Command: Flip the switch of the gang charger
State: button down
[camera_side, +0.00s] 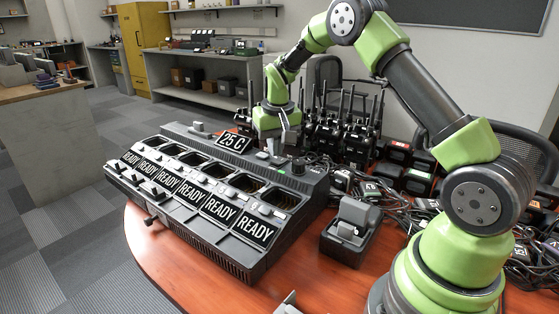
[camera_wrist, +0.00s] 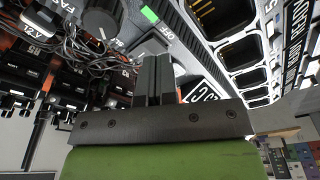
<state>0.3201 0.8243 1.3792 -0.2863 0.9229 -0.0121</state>
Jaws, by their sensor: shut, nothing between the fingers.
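The gang charger (camera_side: 226,238) is a long black unit on the red-brown table, with a row of empty bays and several READY labels. Its 25 C display (camera_side: 234,142) is on the top rear. A grey switch area (camera_side: 270,155) lies right of the display. In the wrist view the charger's OFF label (camera_wrist: 165,33) shows just beyond my fingertips, beside a green indicator (camera_wrist: 149,14). My gripper (camera_side: 287,138) is shut and empty, pointing down over the switch area. My fingers (camera_wrist: 155,60) partly hide the switch; I cannot tell its position or whether they touch it.
A round black knob (camera_side: 298,166) sits on the charger right of my gripper. Several radios (camera_side: 345,132) with upright antennas stand behind. A small single charger (camera_side: 350,232) stands at the front right. Tangled cables (camera_side: 400,200) and battery packs cover the table's right side.

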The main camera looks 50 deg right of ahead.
aim_at(275, 163)
jog(key=shift+f, duration=1.2)
dwell(0.8)
jog(key=shift+r, duration=3.55)
jog(key=s+a+r+n+t+y, duration=0.1)
jog(key=s+a+r+t, duration=0.3)
jog(key=s+a+r, duration=1)
jog(key=s+a+f+n+t+y, duration=0.1)
jog(key=s+a+f, duration=0.1)
jog(key=s, duration=0.8)
jog(key=shift+t+y, duration=0.3)
jog(key=shift+y, duration=0.1)
